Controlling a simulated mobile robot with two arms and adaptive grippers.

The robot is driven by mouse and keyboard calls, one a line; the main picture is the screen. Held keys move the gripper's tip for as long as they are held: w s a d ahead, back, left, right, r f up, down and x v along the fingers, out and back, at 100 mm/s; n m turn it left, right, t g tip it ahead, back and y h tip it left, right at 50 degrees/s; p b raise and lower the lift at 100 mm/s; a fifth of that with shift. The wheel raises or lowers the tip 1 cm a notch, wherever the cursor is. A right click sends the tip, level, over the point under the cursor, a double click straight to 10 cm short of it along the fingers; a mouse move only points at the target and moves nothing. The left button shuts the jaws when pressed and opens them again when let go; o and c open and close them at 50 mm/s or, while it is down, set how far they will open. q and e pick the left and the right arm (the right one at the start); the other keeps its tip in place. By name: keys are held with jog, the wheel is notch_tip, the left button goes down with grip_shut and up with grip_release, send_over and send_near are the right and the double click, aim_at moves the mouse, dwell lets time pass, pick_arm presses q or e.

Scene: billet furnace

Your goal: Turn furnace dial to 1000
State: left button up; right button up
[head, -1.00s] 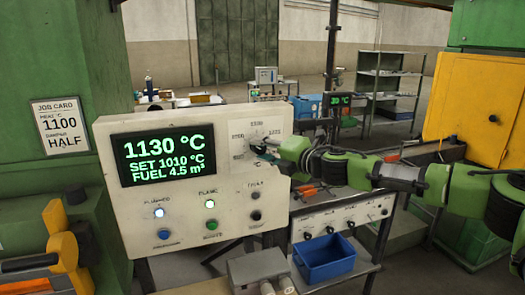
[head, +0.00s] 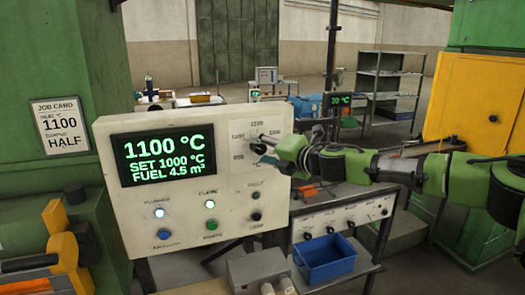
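The furnace control panel (head: 190,195) faces me, a cream box with a dark display (head: 163,155). The display reads 1100 °C, SET 1000 °C and FUEL 4.5 m³ in green. The furnace dial (head: 263,144) is at the panel's upper right, partly hidden by my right gripper (head: 270,148). My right gripper reaches in from the right and its fingertips are at the dial. I cannot tell whether the fingers are closed on it. My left gripper is not in view.
A job card (head: 60,125) on the green post reads 1100 and HALF. Below the dial are lit lamps, buttons and small knobs. A blue bin (head: 324,258) stands on a low bench at lower right. A yellow cabinet (head: 470,105) stands at right.

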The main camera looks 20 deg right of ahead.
jog(key=v, duration=1.2)
jog(key=shift+a, duration=0.1)
jog(key=shift+f, duration=0.1)
dwell(0.3)
